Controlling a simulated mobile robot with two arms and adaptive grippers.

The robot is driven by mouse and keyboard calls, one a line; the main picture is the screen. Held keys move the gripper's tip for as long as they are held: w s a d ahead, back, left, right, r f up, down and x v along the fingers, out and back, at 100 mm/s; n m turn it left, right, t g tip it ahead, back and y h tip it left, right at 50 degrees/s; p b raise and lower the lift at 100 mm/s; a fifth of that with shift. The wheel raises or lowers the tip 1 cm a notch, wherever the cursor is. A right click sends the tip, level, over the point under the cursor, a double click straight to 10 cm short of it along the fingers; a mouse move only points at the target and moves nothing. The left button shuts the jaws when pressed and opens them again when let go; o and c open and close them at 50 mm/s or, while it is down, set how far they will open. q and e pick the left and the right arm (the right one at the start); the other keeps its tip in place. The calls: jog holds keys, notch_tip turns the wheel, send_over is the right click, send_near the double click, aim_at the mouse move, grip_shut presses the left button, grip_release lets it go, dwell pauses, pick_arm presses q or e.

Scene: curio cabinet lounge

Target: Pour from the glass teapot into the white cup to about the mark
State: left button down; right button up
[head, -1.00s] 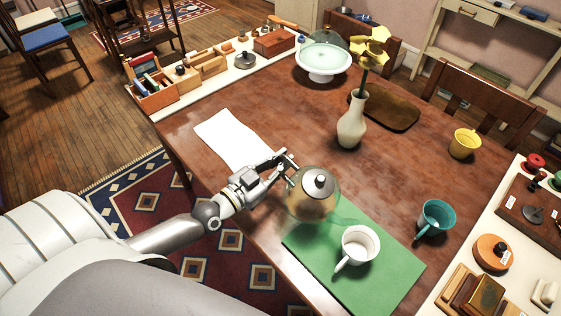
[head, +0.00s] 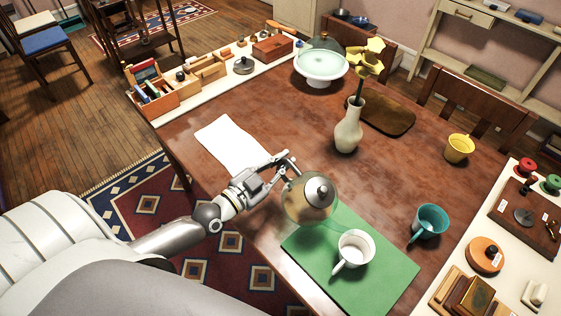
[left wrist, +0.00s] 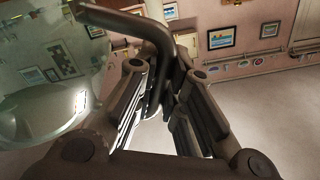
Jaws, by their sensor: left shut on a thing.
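The glass teapot (head: 300,215) has a grey lid with a knob and holds brownish liquid. It is over the back left part of the green mat (head: 375,292), seemingly tilted slightly; I cannot tell its exact height. My left gripper (head: 284,163) is shut on its handle. In the left wrist view the dark handle (left wrist: 150,35) passes between the fingers, with the clear glass body (left wrist: 35,115) at left. The white cup (head: 354,252) stands upright on the mat, right of and nearer than the teapot, handle toward the lower left. Its mark and any contents are not discernible. My right gripper is out of view.
A teal cup (head: 430,221) stands right of the mat and a yellow cup (head: 459,149) farther back. A pale vase (head: 347,131) with a yellow flower stands behind the teapot. White paper (head: 229,142) lies at left. The tabletop between vase and teal cup is clear.

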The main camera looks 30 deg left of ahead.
aim_at(285, 158)
pick_arm(q)
jog(key=shift+s+d+r+m+p, duration=0.1)
jog(key=shift+d+r+m+p, duration=0.15)
jog(key=shift+r+p, duration=0.2)
jog(key=shift+w+d+r+m+p, duration=0.1)
jog(key=shift+r+m+p, duration=0.2)
jog(key=shift+r+p, duration=0.15)
jog(key=shift+s+d+r+m+p, duration=0.1)
jog(key=shift+d+r+m+p, duration=0.2)
jog(key=shift+r, duration=0.25)
jog(key=shift+r+p, duration=0.25)
jog(key=shift+p, duration=0.1)
jog(key=shift+r, duration=0.1)
jog(key=shift+s+d+r+m+p, duration=0.15)
jog(key=shift+r+m+p, duration=0.1)
jog(key=shift+p, duration=0.25)
jog(key=shift+d, duration=0.1)
dwell(0.5)
jog(key=shift+r+p, duration=0.2)
jog(key=shift+p, duration=0.25)
